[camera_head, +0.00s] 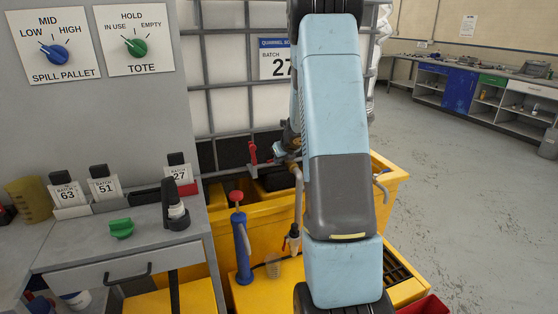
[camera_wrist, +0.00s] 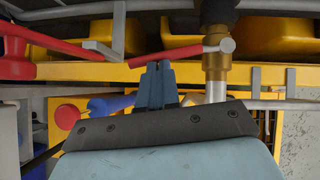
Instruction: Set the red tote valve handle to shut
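The red valve handle (camera_wrist: 180,54) shows in the wrist view as a thin bar running across the picture, joined at its right end to a brass valve (camera_wrist: 215,68).
A yellow spill pallet (camera_head: 385,175) lies under the tote. A blue pump with a red knob (camera_head: 237,197) stands in front. A grey bench (camera_head: 95,240) with batch cards is at left, below two dials (camera_head: 140,45). Open floor (camera_head: 450,180) lies to the right.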

